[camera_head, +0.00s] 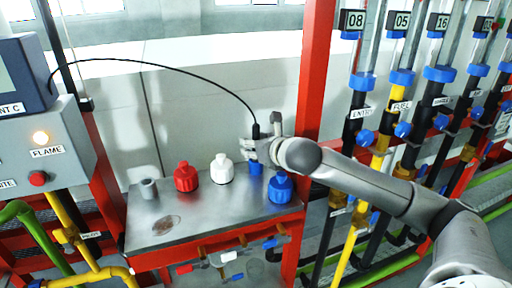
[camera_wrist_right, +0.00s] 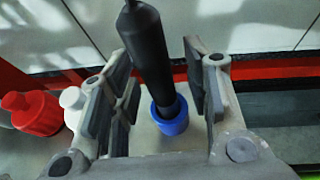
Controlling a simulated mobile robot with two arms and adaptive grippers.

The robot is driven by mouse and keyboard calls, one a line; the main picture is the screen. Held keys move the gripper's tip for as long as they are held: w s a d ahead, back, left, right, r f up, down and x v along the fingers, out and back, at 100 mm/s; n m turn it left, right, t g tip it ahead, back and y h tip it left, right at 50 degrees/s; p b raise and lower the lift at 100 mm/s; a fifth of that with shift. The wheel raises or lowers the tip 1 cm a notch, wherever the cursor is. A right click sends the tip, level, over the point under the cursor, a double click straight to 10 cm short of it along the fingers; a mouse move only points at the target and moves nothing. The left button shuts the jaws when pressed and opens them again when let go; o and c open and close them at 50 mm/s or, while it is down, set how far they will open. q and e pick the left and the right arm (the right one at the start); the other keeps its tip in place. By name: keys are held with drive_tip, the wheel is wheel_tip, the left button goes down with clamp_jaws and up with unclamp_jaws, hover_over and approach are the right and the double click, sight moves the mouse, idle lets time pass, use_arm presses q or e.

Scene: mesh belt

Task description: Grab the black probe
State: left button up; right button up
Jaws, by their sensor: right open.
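The black probe (camera_head: 256,131) stands upright at the right part of the metal table, with a black cable arcing left from its top. In the right wrist view the probe (camera_wrist_right: 149,45) has its lower end in a round blue holder (camera_wrist_right: 170,118); the holder also shows in the head view (camera_head: 256,168). My right gripper (camera_head: 258,149) is at the probe from the right, hiding part of it. In the right wrist view the gripper (camera_wrist_right: 162,88) is open, with a finger on each side of the probe and gaps visible. My left gripper is out of view.
A grey socket (camera_head: 149,190), a red bottle (camera_head: 186,177), a white bottle (camera_head: 221,169) and a blue bottle (camera_head: 280,188) stand on the metal table (camera_head: 200,222). A red post (camera_head: 313,75) rises behind my right arm. The control box (camera_head: 40,150) is at left.

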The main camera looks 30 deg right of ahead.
sight(257, 124)
clamp_jaws()
drive_tip(key=shift+r, duration=0.1)
drive_tip(key=shift+r, duration=0.45)
drive_tip(key=r, duration=0.3)
drive_tip(key=r+p, duration=0.1)
drive_tip(key=r, duration=0.7)
drive_tip(key=shift+s+r, duration=0.1)
drive_tip(key=shift+s, duration=0.15)
drive_tip(key=s+a+b, duration=0.2)
drive_tip(key=s+b, duration=0.5)
drive_tip(key=s, duration=1)
drive_tip(key=shift+s+b, duration=0.25)
drive_tip(key=shift+b, duration=0.05)
